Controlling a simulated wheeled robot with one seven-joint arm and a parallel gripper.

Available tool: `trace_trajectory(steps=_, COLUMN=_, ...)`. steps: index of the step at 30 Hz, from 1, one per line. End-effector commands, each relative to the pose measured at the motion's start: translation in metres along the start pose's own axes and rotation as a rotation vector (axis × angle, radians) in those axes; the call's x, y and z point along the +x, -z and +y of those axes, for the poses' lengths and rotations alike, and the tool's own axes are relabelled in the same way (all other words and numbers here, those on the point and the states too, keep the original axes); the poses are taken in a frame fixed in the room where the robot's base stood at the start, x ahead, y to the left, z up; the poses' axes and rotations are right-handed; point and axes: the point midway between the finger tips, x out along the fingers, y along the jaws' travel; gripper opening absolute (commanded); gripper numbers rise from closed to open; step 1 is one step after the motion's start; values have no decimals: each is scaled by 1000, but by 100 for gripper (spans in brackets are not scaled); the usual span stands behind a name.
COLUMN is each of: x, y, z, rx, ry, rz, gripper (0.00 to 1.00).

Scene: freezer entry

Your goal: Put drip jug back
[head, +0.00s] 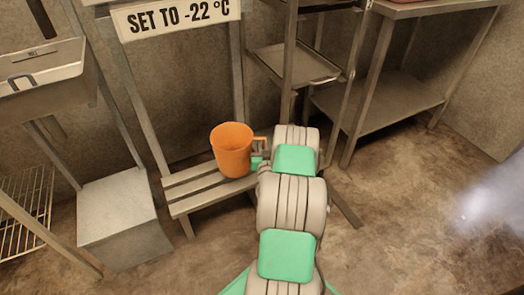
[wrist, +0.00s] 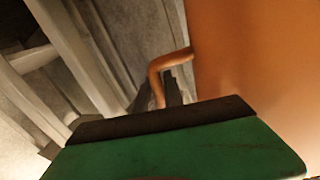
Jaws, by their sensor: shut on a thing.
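The drip jug (head: 232,152) is an orange, mug-shaped jug with a handle on its right side. It is upright at the slatted wooden bench (head: 190,203); I cannot tell if its base touches the slats. My gripper (head: 259,163) is at the jug's right side, shut on its handle and partly hidden by my arm. In the wrist view the orange jug wall (wrist: 255,60) fills the right side. Its handle (wrist: 160,78) runs down behind the green and dark finger (wrist: 165,125), which hides the contact.
A sign (head: 178,14) reading "SET TO -22 °C" hangs above the bench. A grey box (head: 125,215) stands left of it, with a metal sink (head: 40,80) above. A tray rack (head: 300,65) and a metal table (head: 385,95) stand right. Floor at right is clear.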

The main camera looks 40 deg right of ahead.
Motion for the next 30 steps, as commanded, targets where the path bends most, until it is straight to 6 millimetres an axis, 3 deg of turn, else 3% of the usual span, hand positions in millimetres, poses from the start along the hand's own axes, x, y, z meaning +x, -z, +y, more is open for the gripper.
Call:
trace_trajectory(steps=4, x=10, y=-9, z=1, rx=3, ry=0, rz=5, gripper=0)
trace_trajectory(steps=9, x=10, y=-40, z=5, rx=4, ry=-1, rz=4, gripper=0)
trace_trajectory(steps=21, x=10, y=-43, z=5, rx=3, ry=0, rz=5, gripper=0)
trace_trajectory(steps=22, x=9, y=-43, z=5, rx=1, ry=0, rz=1, gripper=15)
trace_trajectory(steps=30, x=9, y=-43, z=5, rx=1, ry=0, rz=1, gripper=34)
